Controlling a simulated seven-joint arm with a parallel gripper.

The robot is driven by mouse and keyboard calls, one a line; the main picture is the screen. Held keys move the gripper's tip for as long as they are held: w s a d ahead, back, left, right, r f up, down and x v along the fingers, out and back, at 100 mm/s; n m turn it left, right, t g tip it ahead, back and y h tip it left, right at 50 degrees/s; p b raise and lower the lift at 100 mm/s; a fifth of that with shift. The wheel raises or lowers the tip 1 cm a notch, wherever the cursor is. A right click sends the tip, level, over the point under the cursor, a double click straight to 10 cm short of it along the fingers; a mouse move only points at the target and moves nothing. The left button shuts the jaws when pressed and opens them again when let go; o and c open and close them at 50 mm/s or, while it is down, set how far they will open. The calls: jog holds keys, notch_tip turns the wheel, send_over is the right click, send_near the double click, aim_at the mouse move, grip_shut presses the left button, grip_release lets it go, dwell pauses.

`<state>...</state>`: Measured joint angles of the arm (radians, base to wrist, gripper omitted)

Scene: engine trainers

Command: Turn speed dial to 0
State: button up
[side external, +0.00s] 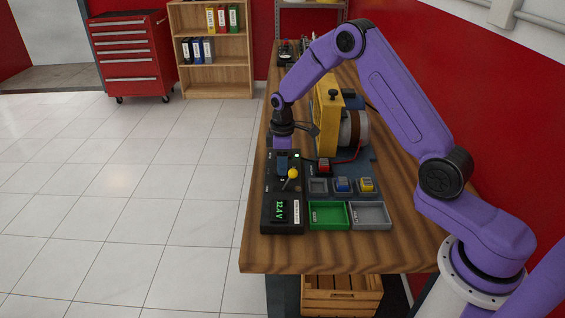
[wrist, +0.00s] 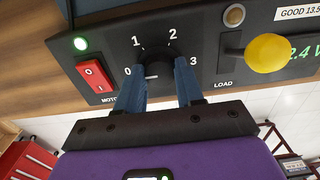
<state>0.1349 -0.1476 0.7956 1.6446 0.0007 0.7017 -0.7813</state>
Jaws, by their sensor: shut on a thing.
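The speed dial (wrist: 158,58) is a black knob on the dark control panel (wrist: 220,22), with 0, 1, 2 and 3 printed around it. My gripper (wrist: 160,76) has its two blue fingers on either side of the knob, shut on it. In the side view my gripper (side external: 283,163) reaches down to the far part of the panel (side external: 268,210), and the dial is hidden there.
The display (side external: 280,210) reads 12.4 V. Green (side external: 328,228) and grey (side external: 387,228) trays and a yellow engine trainer (side external: 326,115) stand beside the panel.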

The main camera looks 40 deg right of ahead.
jog(key=shift+r, duration=0.1)
jog(key=o, duration=1)
jog(key=shift+o, duration=0.2)
notch_tip(320, 180, up, 17)
jog(key=shift+r, duration=0.2)
jog(key=s+a+r+n, duration=0.1)
jog(key=s+a, duration=0.4)
jog(key=s, duration=0.3)
jog(key=s+a+n, duration=0.1)
jog(key=s+a, duration=0.5)
jog(key=s, duration=0.2)
jog(key=s+d+f, duration=0.1)
jog(key=s+d, duration=0.1)
jog(key=s, duration=0.9)
jog(key=s+d+f+n, duration=0.1)
jog(key=s+d+f, duration=0.1)
jog(key=s, duration=1)
jog(key=shift+d+f+n, duration=0.15)
jog(key=shift+d+n, duration=0.05)
jog(key=shift+n, duration=0.1)
